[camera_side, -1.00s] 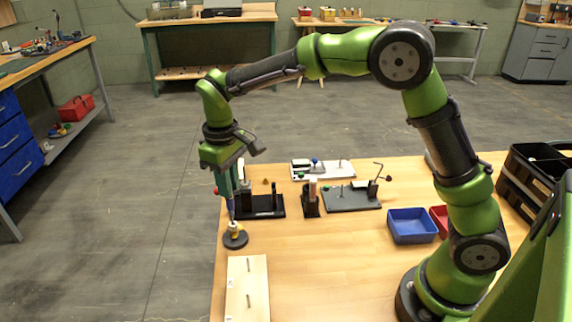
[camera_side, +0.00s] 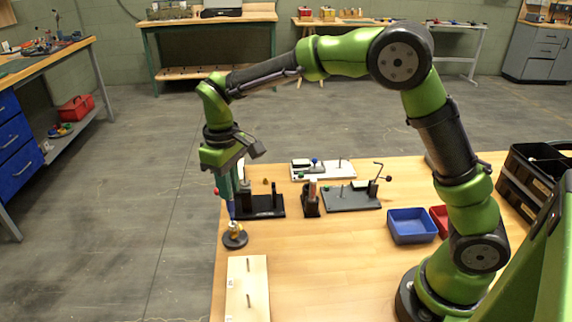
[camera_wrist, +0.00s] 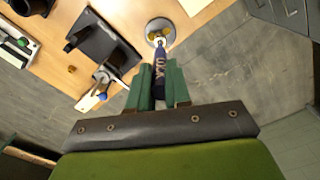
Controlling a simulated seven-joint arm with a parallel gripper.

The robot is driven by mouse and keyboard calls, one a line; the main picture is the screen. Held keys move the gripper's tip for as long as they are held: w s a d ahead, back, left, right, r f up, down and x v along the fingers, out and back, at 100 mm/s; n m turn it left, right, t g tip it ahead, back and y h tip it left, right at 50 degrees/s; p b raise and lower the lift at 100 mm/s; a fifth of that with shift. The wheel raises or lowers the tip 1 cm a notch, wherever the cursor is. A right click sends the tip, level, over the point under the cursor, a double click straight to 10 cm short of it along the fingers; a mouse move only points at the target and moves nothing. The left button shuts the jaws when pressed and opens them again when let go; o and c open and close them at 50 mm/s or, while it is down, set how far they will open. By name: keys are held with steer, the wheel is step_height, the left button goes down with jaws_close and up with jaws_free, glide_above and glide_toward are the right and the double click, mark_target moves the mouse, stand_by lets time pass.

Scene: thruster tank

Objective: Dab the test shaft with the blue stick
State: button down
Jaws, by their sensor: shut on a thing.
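My gripper (camera_side: 227,187) points down over the left edge of the table, its green fingers shut on the blue stick (camera_side: 231,209). The stick also shows between the fingers (camera_wrist: 158,88) in the wrist view, its dark blue body (camera_wrist: 159,66) carrying pale lettering. Its lower end is at a small yellow and whitish piece on a round dark stand (camera_side: 235,241); the stand looks grey in the wrist view (camera_wrist: 160,22). Whether the tip touches or is just above this piece, I cannot tell. I cannot say for sure which part is the test shaft.
A black holder (camera_side: 262,207) stands just behind the round stand. A pale board (camera_side: 240,290) with two pins lies in front. A small dark block (camera_side: 311,202), a grey fixture (camera_side: 350,200) and a blue tray (camera_side: 411,226) are to the right. The table's middle front is clear.

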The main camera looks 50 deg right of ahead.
stand_by(0.3)
steer(key=shift+r, duration=2.55)
